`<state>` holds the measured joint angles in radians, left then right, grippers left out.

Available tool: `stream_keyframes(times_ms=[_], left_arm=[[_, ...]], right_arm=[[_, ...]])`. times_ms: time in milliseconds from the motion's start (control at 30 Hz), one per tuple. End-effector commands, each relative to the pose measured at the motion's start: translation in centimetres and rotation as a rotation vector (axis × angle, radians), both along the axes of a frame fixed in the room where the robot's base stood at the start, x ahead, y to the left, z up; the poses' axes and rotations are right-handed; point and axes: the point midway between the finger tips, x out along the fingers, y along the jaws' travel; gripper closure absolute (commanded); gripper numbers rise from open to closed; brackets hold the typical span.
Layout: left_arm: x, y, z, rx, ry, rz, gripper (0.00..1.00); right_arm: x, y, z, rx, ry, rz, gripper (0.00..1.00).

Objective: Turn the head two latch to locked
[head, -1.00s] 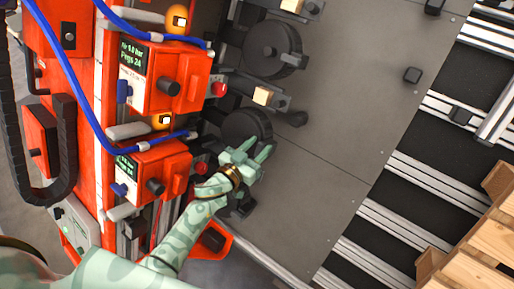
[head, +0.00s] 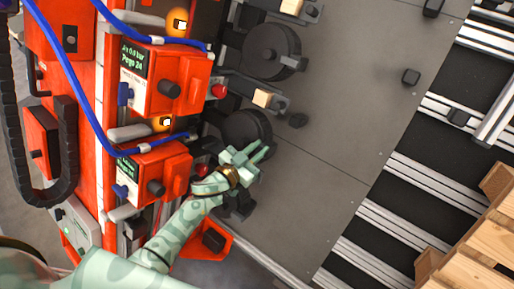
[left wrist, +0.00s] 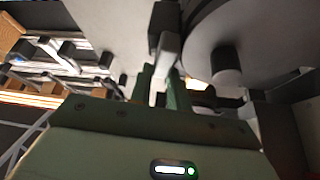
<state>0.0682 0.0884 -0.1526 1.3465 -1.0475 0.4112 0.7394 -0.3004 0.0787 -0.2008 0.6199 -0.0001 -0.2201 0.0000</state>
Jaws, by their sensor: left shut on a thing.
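The lower black round reel (head: 243,128) sits beside the lower orange head unit (head: 160,168). My left gripper (head: 258,153) is at the reel's lower right edge, pale green, with its fingers close together. In the left wrist view my dark green fingers (left wrist: 160,88) are shut around a grey lever (left wrist: 168,52), which I take to be the head two latch. The wide round disc (left wrist: 228,45) fills the right of that view. In the head view my fingers hide most of the lever. My right gripper is not in view.
Another reel (head: 271,52), with its own lever (head: 291,62), sits above. Blue hoses (head: 75,105) hang across the orange units.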

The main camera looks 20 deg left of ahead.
Motion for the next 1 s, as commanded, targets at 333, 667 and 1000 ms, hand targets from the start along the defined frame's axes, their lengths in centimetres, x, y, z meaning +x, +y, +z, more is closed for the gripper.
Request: stream_keyframes(times_ms=[333, 667, 1000], left_arm=[[-0.2, -0.2, 0.0, 0.272, -0.096, -0.152, 1.00], [-0.4, -0.5, -0.2, 0.531, -0.190, -0.300, 1.00], [-0.7, -0.7, -0.5, 0.799, -0.288, -0.452, 1.00]], right_arm=[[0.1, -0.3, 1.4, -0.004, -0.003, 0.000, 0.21], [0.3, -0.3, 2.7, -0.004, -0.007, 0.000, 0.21], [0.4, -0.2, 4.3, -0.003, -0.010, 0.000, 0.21]])
